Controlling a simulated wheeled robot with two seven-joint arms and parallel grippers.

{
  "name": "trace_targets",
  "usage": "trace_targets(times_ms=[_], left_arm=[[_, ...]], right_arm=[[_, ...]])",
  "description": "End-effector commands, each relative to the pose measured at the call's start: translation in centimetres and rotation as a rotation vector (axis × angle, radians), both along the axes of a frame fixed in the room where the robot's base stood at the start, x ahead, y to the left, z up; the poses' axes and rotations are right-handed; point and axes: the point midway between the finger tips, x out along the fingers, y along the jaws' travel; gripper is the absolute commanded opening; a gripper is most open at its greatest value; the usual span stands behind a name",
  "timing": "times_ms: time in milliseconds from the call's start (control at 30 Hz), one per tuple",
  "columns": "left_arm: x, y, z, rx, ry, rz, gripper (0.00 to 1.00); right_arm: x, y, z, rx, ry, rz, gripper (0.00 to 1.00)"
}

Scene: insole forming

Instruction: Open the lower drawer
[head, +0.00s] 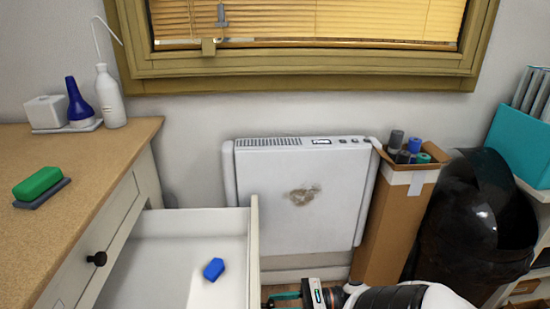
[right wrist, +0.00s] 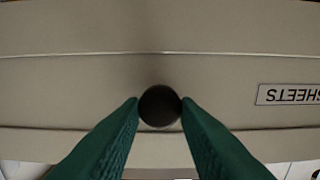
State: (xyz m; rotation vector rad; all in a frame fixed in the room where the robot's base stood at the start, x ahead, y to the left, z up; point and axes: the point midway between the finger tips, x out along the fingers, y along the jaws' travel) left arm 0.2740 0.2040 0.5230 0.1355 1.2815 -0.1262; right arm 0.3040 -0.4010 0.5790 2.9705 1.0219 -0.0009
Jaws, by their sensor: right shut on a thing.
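The lower drawer (head: 253,240) stands pulled out from the cabinet, with its white inside showing. A blue block (head: 214,269) lies in it. My right gripper (head: 282,298) is low in the head view, just outside the drawer front. In the right wrist view its green fingers are shut on the dark round knob (right wrist: 160,106) of a drawer front (right wrist: 70,90). A label reading SHEETS (right wrist: 289,94), upside down, is to the right of the knob. My left gripper is not in view.
The upper drawer with its black knob (head: 98,258) is shut. A green-topped block (head: 38,187) and bottles stand on the cabinet top (head: 95,150). A white heater (head: 300,195), a cardboard box (head: 400,220) and a black bin (head: 478,215) stand beyond the drawer.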

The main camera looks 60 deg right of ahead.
Motion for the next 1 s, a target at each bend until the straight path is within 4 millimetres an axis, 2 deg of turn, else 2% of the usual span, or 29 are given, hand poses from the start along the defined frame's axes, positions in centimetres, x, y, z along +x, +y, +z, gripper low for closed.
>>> trace_targets(times_ms=[233,267,400,767,1000], left_arm=[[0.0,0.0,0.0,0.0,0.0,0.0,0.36],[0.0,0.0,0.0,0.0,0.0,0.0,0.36],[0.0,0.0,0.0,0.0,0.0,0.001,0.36],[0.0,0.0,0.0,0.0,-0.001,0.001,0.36],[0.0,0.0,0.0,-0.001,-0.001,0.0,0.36]], right_arm=[[0.0,0.0,0.0,0.001,0.0,0.0,0.0],[0.0,0.0,0.0,0.001,0.0,0.0,0.3],[0.0,0.0,0.0,0.001,0.0,0.0,0.5],[-0.5,-0.5,-0.1,0.0,0.002,-0.002,0.5],[-4.1,-3.2,-0.1,0.001,0.004,-0.004,0.5]])
